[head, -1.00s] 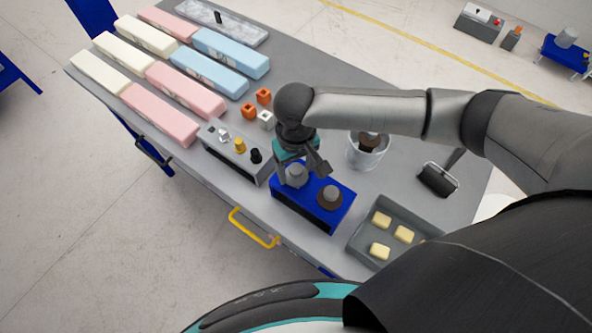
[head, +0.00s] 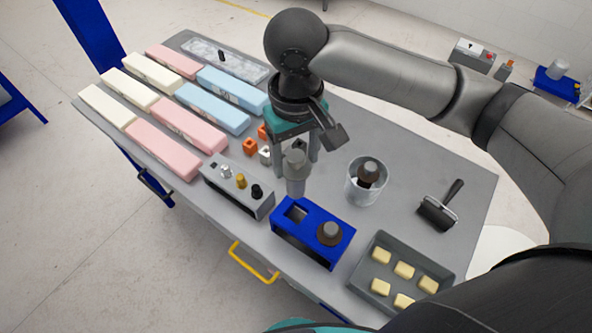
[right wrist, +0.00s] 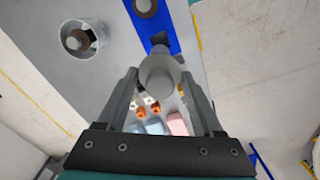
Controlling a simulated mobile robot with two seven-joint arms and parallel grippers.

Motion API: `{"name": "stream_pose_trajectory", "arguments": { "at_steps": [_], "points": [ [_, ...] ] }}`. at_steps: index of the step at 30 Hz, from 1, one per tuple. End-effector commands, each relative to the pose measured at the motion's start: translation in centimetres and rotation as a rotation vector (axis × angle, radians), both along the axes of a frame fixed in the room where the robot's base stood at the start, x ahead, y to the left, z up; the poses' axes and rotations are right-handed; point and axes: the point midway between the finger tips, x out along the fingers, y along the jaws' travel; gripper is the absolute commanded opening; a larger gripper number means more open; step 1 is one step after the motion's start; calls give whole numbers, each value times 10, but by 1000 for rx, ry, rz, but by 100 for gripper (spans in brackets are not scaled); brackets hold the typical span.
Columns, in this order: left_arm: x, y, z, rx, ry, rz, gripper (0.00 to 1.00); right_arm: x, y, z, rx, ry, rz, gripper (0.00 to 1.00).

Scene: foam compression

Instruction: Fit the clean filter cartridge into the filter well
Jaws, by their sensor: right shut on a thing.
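My right gripper (head: 296,160) is shut on a light grey cylindrical cartridge (head: 295,185), held upright above the table. The cartridge (right wrist: 160,75) shows between the fingers in the right wrist view. Below it is the blue housing (head: 312,250), with an empty dark square opening (head: 296,213) at its left end. A grey knob on a dark round base (head: 330,233) sits at its right end. The opening (right wrist: 158,38) also shows in the right wrist view, just beyond the cartridge. I cannot tell whether the held cartridge is the clean one. My left gripper is not in view.
A clear bucket (head: 352,190) holding a dark grey-capped part stands right of the gripper. A grey control box (head: 238,195) with knobs is at the left. A tray (head: 425,262) of yellow blocks, a roller (head: 437,212), orange cubes (head: 250,147) and foam bars (head: 165,150) lie around.

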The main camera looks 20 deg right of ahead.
Motion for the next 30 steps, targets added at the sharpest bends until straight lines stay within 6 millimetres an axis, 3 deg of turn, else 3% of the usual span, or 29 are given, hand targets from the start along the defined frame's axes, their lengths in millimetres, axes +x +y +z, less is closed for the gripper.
{"name": "stream_pose_trajectory", "arguments": {
  "at_steps": [6, 18, 30],
  "points": [
    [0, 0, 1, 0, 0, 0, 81, 0, 0, 16, 0, -1, -1, 0],
    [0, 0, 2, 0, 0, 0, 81, 0, 0, 17, 1, 0, 0, 0],
    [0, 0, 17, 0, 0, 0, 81, 0, 0, 18, 0, 0, 0, 0]
  ]
}}
